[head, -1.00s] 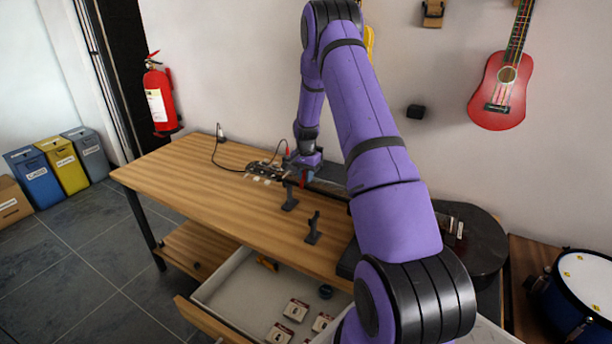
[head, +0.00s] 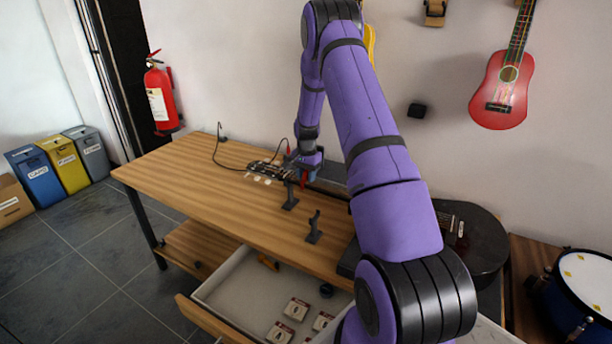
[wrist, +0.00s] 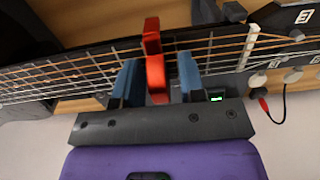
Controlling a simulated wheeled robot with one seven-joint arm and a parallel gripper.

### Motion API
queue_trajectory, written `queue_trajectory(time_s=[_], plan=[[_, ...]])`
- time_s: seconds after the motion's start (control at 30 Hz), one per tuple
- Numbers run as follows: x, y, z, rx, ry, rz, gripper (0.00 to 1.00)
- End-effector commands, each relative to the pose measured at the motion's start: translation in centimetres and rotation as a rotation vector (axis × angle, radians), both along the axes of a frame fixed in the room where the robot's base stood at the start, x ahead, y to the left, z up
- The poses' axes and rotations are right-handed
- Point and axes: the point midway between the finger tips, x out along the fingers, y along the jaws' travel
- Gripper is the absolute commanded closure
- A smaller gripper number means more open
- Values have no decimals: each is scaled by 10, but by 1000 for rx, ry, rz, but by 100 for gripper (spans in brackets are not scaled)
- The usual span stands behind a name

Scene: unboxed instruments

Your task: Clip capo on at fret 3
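The red capo (wrist: 155,62) stands across the strings of the guitar neck (wrist: 80,72) in the wrist view. It also shows as a small red spot under my gripper in the head view (head: 303,180). My gripper (wrist: 158,82) has its blue fingers on either side of the capo. The left finger is close against it, and a narrow gap shows on the right. The pale nut (wrist: 249,46) is to the right of the capo. The capo's underside is hidden, and I cannot tell the exact fret. The dark guitar body (head: 478,238) lies at the right, partly behind my arm.
Dark supports (head: 314,228) stand on the wooden table (head: 215,190). An open drawer (head: 245,290) with small boxes juts out at the front. A cable with a red plug (wrist: 265,104) hangs near the headstock. The table's left part is clear.

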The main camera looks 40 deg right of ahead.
Motion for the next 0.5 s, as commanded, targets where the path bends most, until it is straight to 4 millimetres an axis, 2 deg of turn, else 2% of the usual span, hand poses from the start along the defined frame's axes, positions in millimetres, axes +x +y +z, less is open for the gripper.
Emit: queue_trajectory(time_s=[0.07,0.17,0.5], plan=[[-5,-2,0,2,11,-3,54],[-4,-2,13,0,7,-3,54],[0,0,77,-2,-2,0,54]])
